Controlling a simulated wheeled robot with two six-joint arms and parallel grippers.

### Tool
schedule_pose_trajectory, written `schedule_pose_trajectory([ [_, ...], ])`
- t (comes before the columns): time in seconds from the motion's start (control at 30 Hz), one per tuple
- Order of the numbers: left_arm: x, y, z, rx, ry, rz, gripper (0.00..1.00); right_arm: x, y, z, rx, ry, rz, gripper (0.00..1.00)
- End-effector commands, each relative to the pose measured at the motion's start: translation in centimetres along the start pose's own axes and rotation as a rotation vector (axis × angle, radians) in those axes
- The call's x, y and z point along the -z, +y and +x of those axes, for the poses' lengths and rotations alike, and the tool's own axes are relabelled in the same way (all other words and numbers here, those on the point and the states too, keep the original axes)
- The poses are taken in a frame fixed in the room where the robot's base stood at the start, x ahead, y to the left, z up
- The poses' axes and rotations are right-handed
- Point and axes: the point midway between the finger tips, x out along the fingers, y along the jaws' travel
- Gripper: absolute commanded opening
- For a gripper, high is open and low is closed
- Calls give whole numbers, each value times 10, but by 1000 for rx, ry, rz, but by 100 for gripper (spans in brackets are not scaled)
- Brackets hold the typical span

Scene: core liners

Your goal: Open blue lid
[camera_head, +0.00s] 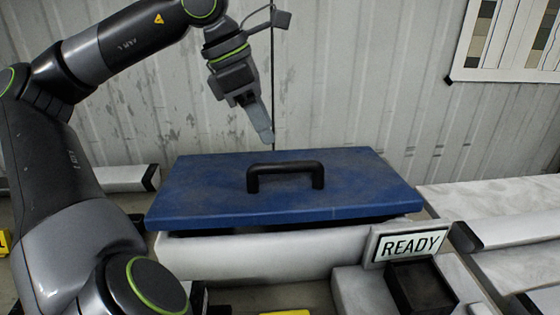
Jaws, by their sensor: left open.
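The blue lid (350,185) is a flat rectangular slab lying on top of a white box (250,256). A dark gap shows between the lid's front edge and the box wall. A black bar handle (284,168) stands up from the lid's middle. My left gripper (266,136) hangs above the lid's far side, pointing down, to the left of the handle and apart from it. It holds nothing that I can see; its fingers overlap from this angle. My right gripper is not in view.
A "READY" sign (410,247) and a small black open bin (418,286) stand at the front right. Long white trays (500,230) lie to the right. A corrugated wall (350,80) with a colour chart (508,40) rises behind.

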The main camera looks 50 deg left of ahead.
Motion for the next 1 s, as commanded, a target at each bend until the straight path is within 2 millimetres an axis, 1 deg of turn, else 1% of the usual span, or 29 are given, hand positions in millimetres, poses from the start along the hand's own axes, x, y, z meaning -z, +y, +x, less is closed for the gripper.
schedule_pose_trajectory([
  [0.03, 1, -1, 12, 4, 4, 1, 42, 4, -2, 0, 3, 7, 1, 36],
  [0.2, -1, -1, 45, 7, 0, 3, 42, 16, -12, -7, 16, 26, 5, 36],
  [0.23, -1, -2, 51, 7, 0, 2, 42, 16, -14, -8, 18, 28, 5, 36],
  [0.4, -1, 0, 66, 4, 0, 1, 42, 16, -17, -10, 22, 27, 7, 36],
  [0.6, 0, 0, 75, 2, 0, 1, 42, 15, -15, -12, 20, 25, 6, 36],
  [0.9, 0, 0, 77, 0, 0, 0, 42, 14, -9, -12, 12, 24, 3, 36],
  [0.93, 0, 0, 77, 0, 0, 0, 40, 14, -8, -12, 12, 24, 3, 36],
  [1.0, 0, 0, 77, 0, 0, 0, 31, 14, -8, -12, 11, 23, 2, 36],
])
